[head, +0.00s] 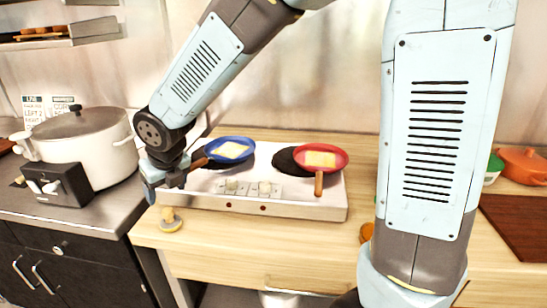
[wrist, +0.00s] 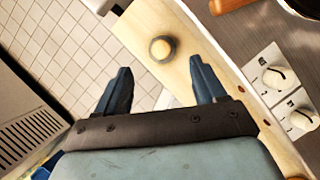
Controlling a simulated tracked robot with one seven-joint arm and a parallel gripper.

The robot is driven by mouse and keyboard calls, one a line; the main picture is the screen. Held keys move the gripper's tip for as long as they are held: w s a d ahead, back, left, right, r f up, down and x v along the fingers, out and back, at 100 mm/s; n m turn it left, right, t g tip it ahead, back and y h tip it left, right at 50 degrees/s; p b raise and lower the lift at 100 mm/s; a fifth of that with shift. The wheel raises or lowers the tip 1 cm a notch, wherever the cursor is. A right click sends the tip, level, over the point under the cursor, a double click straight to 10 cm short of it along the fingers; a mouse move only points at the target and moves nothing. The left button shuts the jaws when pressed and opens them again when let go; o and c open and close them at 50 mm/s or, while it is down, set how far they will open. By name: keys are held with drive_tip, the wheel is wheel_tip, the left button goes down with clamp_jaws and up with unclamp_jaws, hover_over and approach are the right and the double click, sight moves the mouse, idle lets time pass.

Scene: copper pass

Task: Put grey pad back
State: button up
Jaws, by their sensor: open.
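A small round grey pad with a pale wooden knob on top (head: 171,221) sits on the light wooden counter, near its front left corner. It also shows in the wrist view (wrist: 162,48), upright and just beyond my fingertips, between their lines. My gripper (wrist: 160,72) is open and empty, its two blue fingers spread to either side of the pad's line. In the head view my gripper (head: 152,192) hangs above and slightly left of the pad, apart from it.
A white hob (head: 260,205) stands behind the pad, bearing a blue pan (head: 232,150) and a red pan (head: 336,158), each with a yellow slab. A large white pot (head: 85,150) stands left. My arm partly hides an orange item (head: 366,232).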

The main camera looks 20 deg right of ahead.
drive_tip(key=s+d+r+m+h, duration=0.1)
drive_tip(key=d+r+m, duration=0.2)
drive_tip(key=d+m, duration=0.35)
drive_tip(key=s+d+r+m+t+h, duration=0.1)
drive_tip(key=d+r+m, duration=0.2)
drive_tip(key=d+m, duration=0.35)
drive_tip(key=d+r+m+h, duration=0.1)
drive_tip(key=d+r+m, duration=0.2)
drive_tip(key=d+m, duration=0.35)
drive_tip(key=s+d+r+m, duration=0.3)
drive_tip(key=s+d+m, duration=0.9)
drive_tip(key=m, duration=1.1)
drive_tip(key=shift+s+d+r+t, duration=0.3)
drive_tip(key=shift+s+d+r, duration=0.05)
drive_tip(key=shift+d, duration=0.8)
drive_tip(key=shift+w, duration=0.1)
